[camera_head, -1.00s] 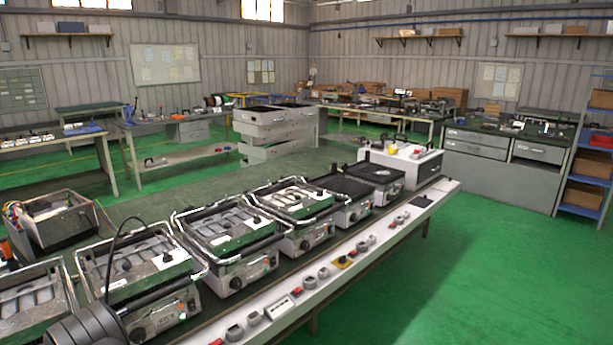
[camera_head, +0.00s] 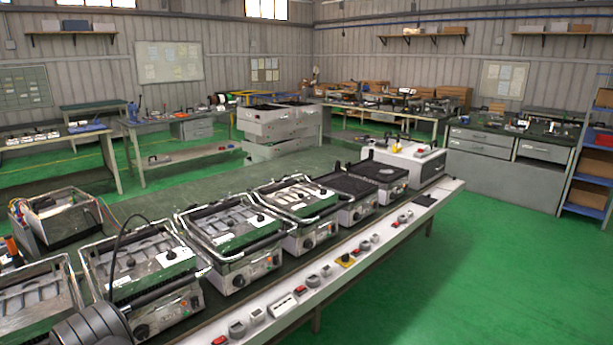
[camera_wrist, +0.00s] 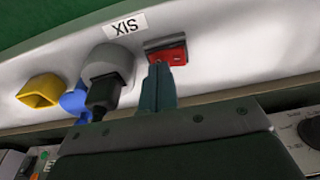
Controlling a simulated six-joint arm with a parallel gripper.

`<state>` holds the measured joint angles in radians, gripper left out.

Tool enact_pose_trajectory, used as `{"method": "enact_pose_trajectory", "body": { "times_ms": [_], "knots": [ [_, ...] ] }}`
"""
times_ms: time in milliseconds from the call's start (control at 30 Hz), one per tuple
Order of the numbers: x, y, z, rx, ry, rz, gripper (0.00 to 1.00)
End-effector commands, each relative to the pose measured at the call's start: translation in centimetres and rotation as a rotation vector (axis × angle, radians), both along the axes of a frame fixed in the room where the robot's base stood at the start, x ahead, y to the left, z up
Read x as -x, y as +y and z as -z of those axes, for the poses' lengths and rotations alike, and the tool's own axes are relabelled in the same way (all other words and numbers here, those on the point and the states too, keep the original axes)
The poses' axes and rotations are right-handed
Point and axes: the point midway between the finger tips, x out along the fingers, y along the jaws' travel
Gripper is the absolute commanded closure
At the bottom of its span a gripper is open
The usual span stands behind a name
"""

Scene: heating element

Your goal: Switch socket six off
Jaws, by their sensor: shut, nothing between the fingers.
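In the wrist view, a label (camera_wrist: 126,26) reading SIX upside down is on the white panel. A red rocker switch (camera_wrist: 172,54) in a dark frame sits to its right and below. Left of the switch, a black plug (camera_wrist: 102,93) is in a round grey socket (camera_wrist: 108,62). My gripper (camera_wrist: 160,72) is shut and empty. Its teal fingers reach up to the lower left edge of the red switch and hide a small part of it. I cannot tell whether they touch, nor the rocker's position. Socket six cannot be picked out in the head view.
In the wrist view, a yellow part (camera_wrist: 40,91) and a blue plug (camera_wrist: 76,100) are left of the socket. In the head view, a white strip (camera_head: 383,232) with sockets and red switches runs along the bench front. Contact grills (camera_head: 232,238) stand behind it.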

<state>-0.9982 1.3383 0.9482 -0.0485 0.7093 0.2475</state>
Motion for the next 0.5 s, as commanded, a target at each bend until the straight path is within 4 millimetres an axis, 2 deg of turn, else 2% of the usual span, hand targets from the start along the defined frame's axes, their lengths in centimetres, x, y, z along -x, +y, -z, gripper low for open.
{"method": "enact_pose_trajectory", "body": {
  "times_ms": [500],
  "knots": [
    [0.0, 0.0, -4.3, -0.001, -0.001, 0.000, 1.00]
  ]
}}
